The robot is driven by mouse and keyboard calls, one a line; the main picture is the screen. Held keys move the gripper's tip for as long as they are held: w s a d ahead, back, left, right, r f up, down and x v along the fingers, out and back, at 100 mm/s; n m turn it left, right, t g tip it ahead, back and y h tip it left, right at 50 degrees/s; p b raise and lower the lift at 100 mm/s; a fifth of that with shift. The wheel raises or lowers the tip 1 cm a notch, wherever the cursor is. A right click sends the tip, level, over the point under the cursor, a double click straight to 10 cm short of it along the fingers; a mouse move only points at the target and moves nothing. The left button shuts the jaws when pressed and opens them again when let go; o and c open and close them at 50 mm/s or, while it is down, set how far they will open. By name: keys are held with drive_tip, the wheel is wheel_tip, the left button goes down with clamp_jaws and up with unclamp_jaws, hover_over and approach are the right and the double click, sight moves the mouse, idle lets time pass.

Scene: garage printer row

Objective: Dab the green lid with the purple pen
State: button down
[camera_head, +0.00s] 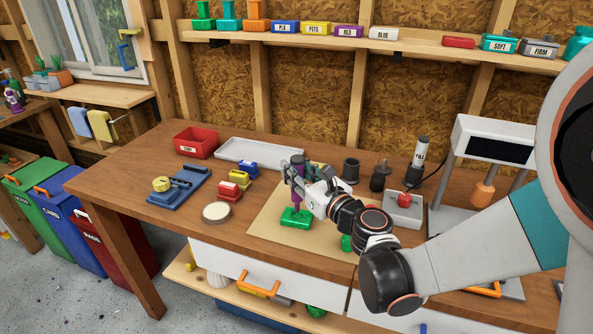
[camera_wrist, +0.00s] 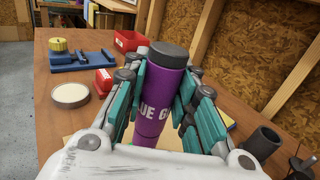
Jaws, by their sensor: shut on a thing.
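My gripper (camera_head: 299,174) is shut on the purple pen (camera_head: 298,194), a thick purple tube with a dark grey end. In the wrist view the pen (camera_wrist: 165,92) stands between the teal finger pads and shows part of a white label. The pen is nearly upright with the grey end up. The lid is hidden in the wrist view.
Left of the mat are a round cream-topped disc (camera_head: 216,212), red blocks (camera_head: 233,184), a blue fixture (camera_head: 180,187) and a red bin (camera_head: 196,142). A white tray (camera_head: 262,152) lies behind. Dark cylinders (camera_head: 351,169) and a grey box with a red knob (camera_head: 403,207) stand right.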

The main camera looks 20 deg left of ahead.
sight(297, 157)
drive_tip(key=shift+f+b, duration=0.65)
drive_tip(key=shift+f, duration=0.25)
idle(1.8)
drive_tip(key=shift+r+p, duration=0.4)
drive_tip(key=shift+r, duration=0.15)
idle(0.4)
drive_tip(key=shift+r+p, duration=1.7)
drive_tip(key=shift+r, duration=0.65)
